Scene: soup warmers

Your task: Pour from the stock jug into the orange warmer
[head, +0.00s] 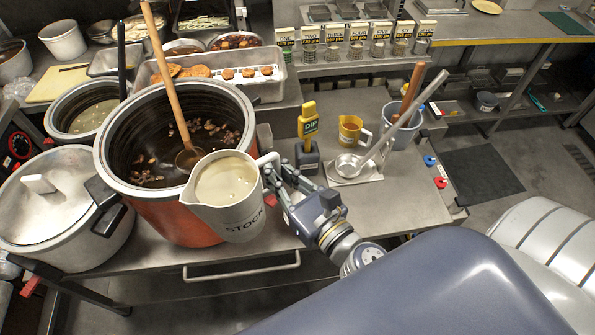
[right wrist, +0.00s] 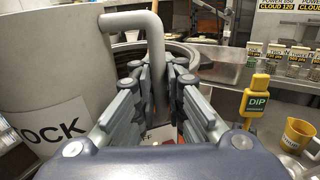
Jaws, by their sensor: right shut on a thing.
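The white stock jug (head: 226,196), lettered STOCK, is nearly upright in the head view and holds pale liquid. My right gripper (head: 272,174) is shut on its handle at the jug's right side. In the right wrist view the jug (right wrist: 55,75) fills the left, with its handle between my fingers (right wrist: 160,85). The orange warmer (head: 178,217) is a large open pot behind and left of the jug. A wooden-handled ladle (head: 175,100) stands in it among brown bits. The jug overlaps the warmer's front right rim in the picture; no liquid stream shows. My left gripper is out of view.
A lidded white pot (head: 60,205) stands left of the warmer, and another open pot (head: 60,115) behind it. Some counter right of my gripper is clear.

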